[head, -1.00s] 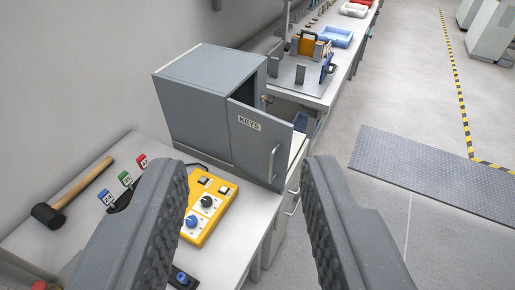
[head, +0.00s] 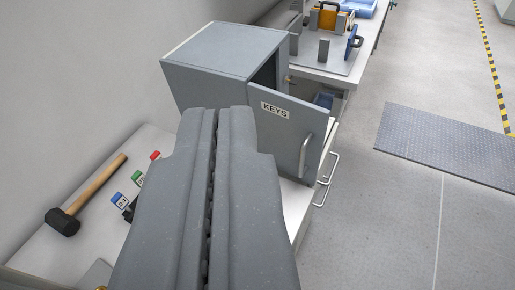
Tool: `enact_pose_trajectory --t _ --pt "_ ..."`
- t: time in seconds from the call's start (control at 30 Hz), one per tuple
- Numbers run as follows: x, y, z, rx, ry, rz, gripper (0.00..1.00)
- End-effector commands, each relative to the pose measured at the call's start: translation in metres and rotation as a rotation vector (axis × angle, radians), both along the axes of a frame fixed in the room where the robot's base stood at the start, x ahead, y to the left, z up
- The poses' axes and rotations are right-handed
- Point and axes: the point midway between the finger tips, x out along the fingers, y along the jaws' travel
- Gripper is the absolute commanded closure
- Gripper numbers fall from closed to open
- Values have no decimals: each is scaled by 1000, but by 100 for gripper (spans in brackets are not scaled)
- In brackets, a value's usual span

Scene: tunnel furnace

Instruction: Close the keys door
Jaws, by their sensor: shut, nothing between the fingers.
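The grey key cabinet (head: 220,55) stands on the white bench. Its door (head: 290,138), with a white KEYS label (head: 275,110) and a vertical bar handle (head: 304,155), stands ajar. A dark gap shows between the door's far edge and the cabinet body. My gripper (head: 230,112) is shut and empty, its fingers pressed together. It is in front of the cabinet, left of the door handle, and hides the lower left of the cabinet front. Whether it touches the door cannot be told.
A mallet (head: 88,194) and several coloured key tags (head: 138,177) lie on the bench at left. A drawer handle (head: 328,180) sticks out below the door. A second bench (head: 345,75) with tools is behind. The floor at right is clear, with a metal plate (head: 450,145).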

Motion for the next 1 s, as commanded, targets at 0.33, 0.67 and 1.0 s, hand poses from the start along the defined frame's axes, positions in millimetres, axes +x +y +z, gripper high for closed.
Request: enact_pose_trajectory --t 0.33,0.67,1.0 --pt "119 43 -116 159 -16 -38 100" --pt "166 40 -246 180 -52 -219 100" --pt "144 5 -361 3 -116 -422 100"
